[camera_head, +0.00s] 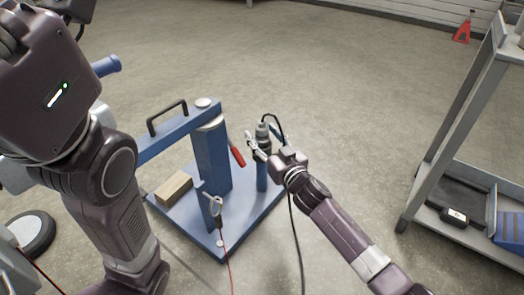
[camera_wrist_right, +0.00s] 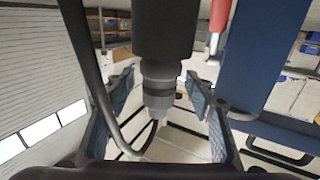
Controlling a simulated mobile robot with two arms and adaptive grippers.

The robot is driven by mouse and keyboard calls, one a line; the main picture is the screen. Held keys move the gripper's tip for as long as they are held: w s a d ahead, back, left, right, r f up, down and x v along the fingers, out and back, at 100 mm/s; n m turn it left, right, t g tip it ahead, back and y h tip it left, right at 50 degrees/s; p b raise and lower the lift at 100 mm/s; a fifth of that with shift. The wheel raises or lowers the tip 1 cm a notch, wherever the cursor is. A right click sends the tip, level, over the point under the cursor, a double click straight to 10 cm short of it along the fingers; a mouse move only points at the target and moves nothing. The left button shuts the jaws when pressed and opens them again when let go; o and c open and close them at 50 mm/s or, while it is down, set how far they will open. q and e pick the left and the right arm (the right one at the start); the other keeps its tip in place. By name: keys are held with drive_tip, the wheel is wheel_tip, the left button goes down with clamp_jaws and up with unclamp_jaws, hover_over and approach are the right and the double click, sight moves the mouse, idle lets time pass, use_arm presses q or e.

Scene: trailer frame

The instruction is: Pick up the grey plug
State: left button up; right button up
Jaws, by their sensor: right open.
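The grey plug (camera_head: 262,129) stands at the top of a short blue post (camera_head: 262,177) on the blue trailer frame, with a black cable curving from it. My right gripper (camera_head: 255,144) is at the plug. In the right wrist view the ringed grey plug (camera_wrist_right: 160,88) lies between the two spread fingers of my right gripper (camera_wrist_right: 163,95), with visible gaps on both sides. A thick black cylinder (camera_wrist_right: 168,30) joins the plug there.
A thick blue column (camera_head: 211,160) with a black handle (camera_head: 167,117) stands left of the plug. A red-handled lever (camera_head: 237,157) is between them. A wooden block (camera_head: 174,187) lies on the frame. A grey shelf cart (camera_head: 432,170) stands right; the floor between is clear.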

drive_tip(key=shift+w+a, duration=0.1)
drive_tip(key=shift+w, duration=0.15)
drive_tip(key=shift+c, duration=0.3)
drive_tip(key=c, duration=1.3)
drive_tip(key=shift+r, duration=0.1)
clamp_jaws()
drive_tip(key=shift+r, duration=0.1)
